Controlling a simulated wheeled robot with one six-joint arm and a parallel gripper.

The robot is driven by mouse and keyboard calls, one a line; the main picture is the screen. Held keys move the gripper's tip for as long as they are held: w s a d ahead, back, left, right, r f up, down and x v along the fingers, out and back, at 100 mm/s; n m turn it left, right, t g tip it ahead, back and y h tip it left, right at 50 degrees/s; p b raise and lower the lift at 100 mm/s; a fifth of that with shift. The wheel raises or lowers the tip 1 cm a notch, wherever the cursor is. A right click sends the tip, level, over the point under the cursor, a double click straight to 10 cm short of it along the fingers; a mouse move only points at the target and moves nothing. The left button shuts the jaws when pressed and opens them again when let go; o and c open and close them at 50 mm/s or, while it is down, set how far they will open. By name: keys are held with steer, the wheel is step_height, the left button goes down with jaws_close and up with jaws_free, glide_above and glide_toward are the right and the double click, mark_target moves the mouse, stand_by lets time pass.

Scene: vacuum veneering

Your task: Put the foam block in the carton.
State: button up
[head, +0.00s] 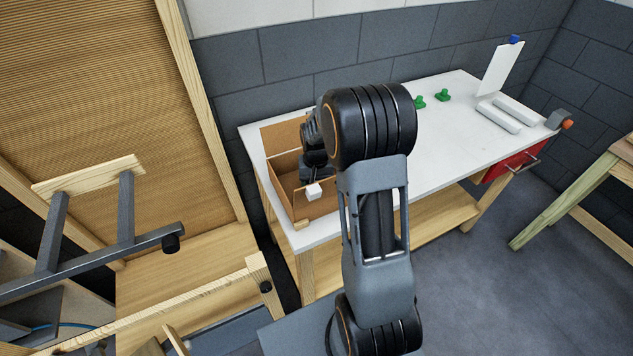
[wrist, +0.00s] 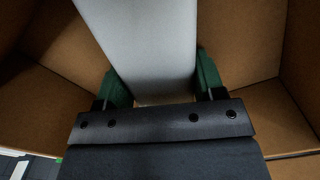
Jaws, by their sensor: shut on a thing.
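The open carton (head: 289,212) is a brown cardboard box at the left end of the white table. My gripper (wrist: 160,88) is inside or just above the carton, its two green fingers shut on the sides of the foam block (wrist: 145,45). The block is pale grey-white and long in the wrist view, with carton walls (wrist: 240,50) around it. In the head view the block shows as a small white end (head: 314,191) within the carton's outline. My arm hides the carton's right side. Whether the block touches the carton floor cannot be told.
The white table (head: 450,130) holds green knobs (head: 442,95) and pale bars (head: 498,118) with an upright white panel (head: 499,70) at its far right. A red drawer (head: 512,162) is under that end. A wooden frame stands left of the table.

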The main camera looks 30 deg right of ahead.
steer(key=o, duration=1)
